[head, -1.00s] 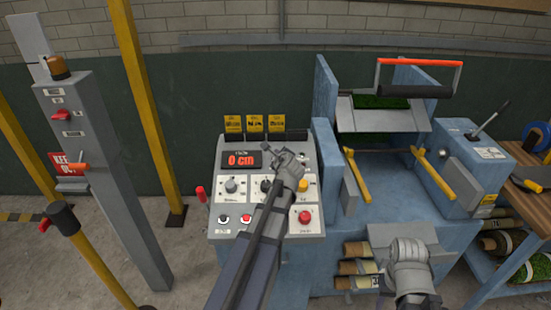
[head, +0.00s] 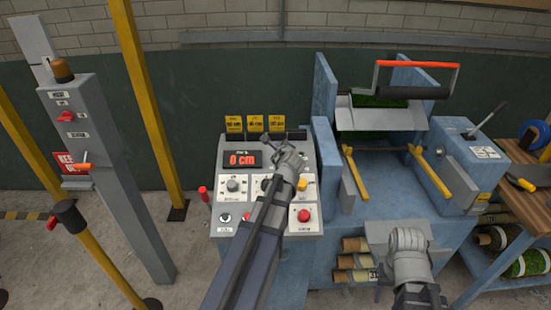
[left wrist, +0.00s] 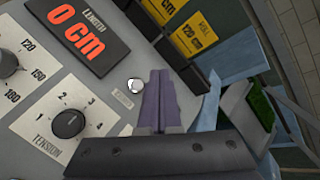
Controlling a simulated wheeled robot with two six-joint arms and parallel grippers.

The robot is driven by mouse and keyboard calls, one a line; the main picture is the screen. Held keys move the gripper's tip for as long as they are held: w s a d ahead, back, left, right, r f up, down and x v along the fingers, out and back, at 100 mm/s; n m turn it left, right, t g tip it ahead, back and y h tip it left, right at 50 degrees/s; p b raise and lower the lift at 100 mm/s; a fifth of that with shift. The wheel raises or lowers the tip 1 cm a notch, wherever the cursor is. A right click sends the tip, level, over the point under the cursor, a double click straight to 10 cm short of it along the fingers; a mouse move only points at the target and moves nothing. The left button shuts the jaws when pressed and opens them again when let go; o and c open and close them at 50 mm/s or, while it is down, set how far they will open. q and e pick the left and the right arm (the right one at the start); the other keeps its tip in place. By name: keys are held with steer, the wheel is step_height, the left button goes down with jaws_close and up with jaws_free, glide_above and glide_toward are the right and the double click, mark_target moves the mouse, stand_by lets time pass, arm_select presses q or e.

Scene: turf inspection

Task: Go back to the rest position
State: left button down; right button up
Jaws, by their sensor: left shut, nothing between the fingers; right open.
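My left gripper (head: 284,152) is shut and empty over the upper right part of the grey control panel (head: 226,192). Its arm crosses the panel and hides part of the dials. In the left wrist view the closed purple-grey fingers (left wrist: 158,98) reach over the panel, near a small white round button (left wrist: 134,86). I cannot tell whether they touch the panel. The length display (head: 242,159) reads 0 cm; it also shows in the left wrist view (left wrist: 80,30). My right gripper (head: 408,238) is open and empty in front of the blue machine (head: 365,215), low in the picture.
A red emergency button (head: 304,215) is on the panel's lower right. A black roller with a red handle (head: 415,92) stands over the machine. A grey post (head: 120,190) and yellow poles (head: 150,100) stand left. A wooden table (head: 525,175) with turf rolls is right.

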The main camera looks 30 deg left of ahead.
stand_by(0.3)
arm_select(q)
steer(key=s+d+f+n, duration=0.1)
steer(key=d, duration=0.1)
steer(key=d+f+n+g+h, duration=0.1)
steer(key=d, duration=0.2)
steer(key=s+d+f+n, duration=0.1)
steer(key=d, duration=0.2)
steer(key=shift+s+f+n+g+h, duration=0.3)
steer(key=shift+s+f+g, duration=0.05)
steer(key=shift+f+g, duration=0.05)
steer(key=s+d+f+n, duration=0.1)
steer(key=d, duration=0.2)
steer(key=s+d+f+n+g+h, duration=0.1)
steer(key=s+d+f, duration=0.1)
steer(key=d, duration=0.2)
steer(key=s+d+f+n+g+h, duration=0.1)
steer(key=s+d+n, duration=0.1)
steer(key=d, duration=0.1)
steer(key=shift+s+d+f, duration=0.15)
steer(key=shift+s+f, duration=0.1)
steer(key=s+d+f+n+g+h, duration=0.2)
steer(key=s+d+n+g, duration=0.1)
steer(key=s+d, duration=0.5)
steer(key=s+d+f+n+g+h, duration=0.1)
steer(key=s+d+f+n+g, duration=0.1)
steer(key=s+d, duration=0.7)
steer(key=shift+s+d+f+n+g+h, duration=0.25)
steer(key=shift+s+n+g+h, duration=0.2)
steer(key=shift+n+g, duration=0.3)
